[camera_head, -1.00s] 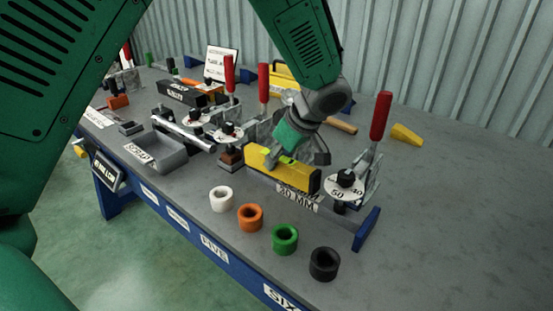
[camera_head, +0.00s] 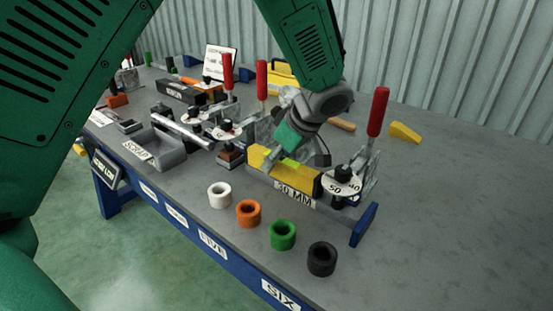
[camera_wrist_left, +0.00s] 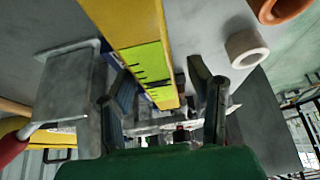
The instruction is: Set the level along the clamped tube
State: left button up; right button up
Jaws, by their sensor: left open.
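A silver tube (camera_head: 180,128) shows at the left clamps; any tube under the level is hidden. My right gripper is out of view.
Red-handled clamps stand left (camera_head: 228,72) and right (camera_head: 378,112) of the level. White (camera_head: 219,195), orange (camera_head: 249,213), green (camera_head: 282,235) and black (camera_head: 322,259) rings line the front. A grey tray (camera_head: 168,150) is at left. The table's right side is mostly clear.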

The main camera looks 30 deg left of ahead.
aim_at(287, 161)
pick_arm(q)
jog(key=p+v, duration=0.1)
jog(key=v, duration=0.3)
jog(key=shift+w+d+r, duration=0.1)
jog(key=shift+d+r, duration=0.2)
jog(key=p+v, duration=0.1)
jog(key=v, duration=0.7)
jog(key=shift+d+r+p, duration=0.2)
jog(key=shift+r+p, duration=0.15)
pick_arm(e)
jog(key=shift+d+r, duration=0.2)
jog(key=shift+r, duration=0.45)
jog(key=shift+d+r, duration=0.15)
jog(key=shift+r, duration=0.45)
pick_arm(q)
jog(key=shift+a, duration=0.25)
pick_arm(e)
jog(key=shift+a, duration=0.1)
